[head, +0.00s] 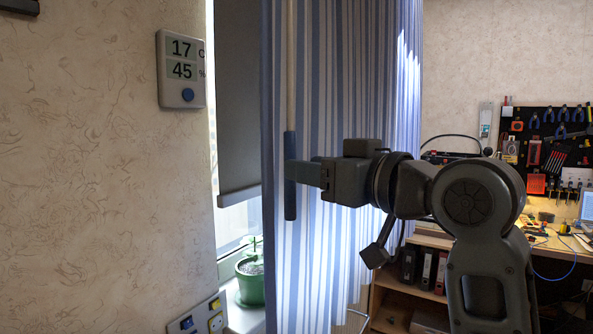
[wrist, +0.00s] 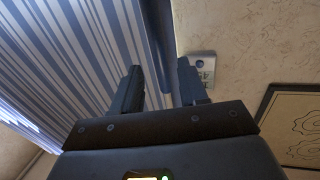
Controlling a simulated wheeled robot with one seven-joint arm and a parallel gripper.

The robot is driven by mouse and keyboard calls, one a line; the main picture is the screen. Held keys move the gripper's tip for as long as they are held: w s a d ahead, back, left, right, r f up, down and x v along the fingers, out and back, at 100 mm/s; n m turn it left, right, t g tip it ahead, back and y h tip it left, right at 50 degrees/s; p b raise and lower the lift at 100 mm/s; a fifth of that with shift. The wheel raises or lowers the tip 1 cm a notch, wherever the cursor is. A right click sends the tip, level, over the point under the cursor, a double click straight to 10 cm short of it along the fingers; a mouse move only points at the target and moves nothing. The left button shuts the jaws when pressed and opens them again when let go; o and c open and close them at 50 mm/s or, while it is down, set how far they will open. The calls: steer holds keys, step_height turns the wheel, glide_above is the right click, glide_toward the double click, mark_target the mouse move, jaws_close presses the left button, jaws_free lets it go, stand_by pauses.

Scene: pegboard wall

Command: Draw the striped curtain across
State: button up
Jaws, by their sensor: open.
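The blue-and-white striped curtain (head: 335,250) hangs in folds at the middle of the head view; it fills the upper left of the wrist view (wrist: 75,60). A pale wand with a dark blue-grey handle (head: 290,205) hangs at the curtain's left edge. My gripper (head: 292,172) reaches in from the right, its fingertips at mid-height of the handle. In the wrist view its two fingers (wrist: 160,80) stand apart, with a dark strip running between them. I cannot tell whether the fingers touch the handle.
Left of the curtain, a grey roller blind (head: 238,100) covers the upper window. A green plant pot (head: 251,285) stands on the sill below. A thermometer display (head: 181,70) and a socket panel (head: 203,318) are on the left wall. A workbench with a tool pegboard (head: 545,150) is at right.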

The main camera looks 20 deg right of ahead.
steer(key=shift+v, duration=1.45)
steer(key=s+f+m+h, duration=0.2)
steer(key=s+f, duration=0.2)
steer(key=f, duration=0.5)
steer(key=s+f+m+h, duration=0.15)
steer(key=s+f, duration=0.25)
steer(key=f, duration=0.5)
steer(key=s+f+m+h, duration=0.2)
steer(key=s+f+m, duration=0.15)
steer(key=f, duration=0.55)
steer(key=s+f+n+g, duration=0.1)
steer(key=s+f, duration=0.2)
steer(key=s, duration=1.1)
steer(key=s+f+n+g, duration=0.1)
steer(key=s+f, duration=0.3)
steer(key=s, duration=1)
steer(key=shift+s+d+f+n+h, duration=0.15)
steer(key=shift+s+d+n+h, duration=0.15)
steer(key=shift+n+h, duration=0.15)
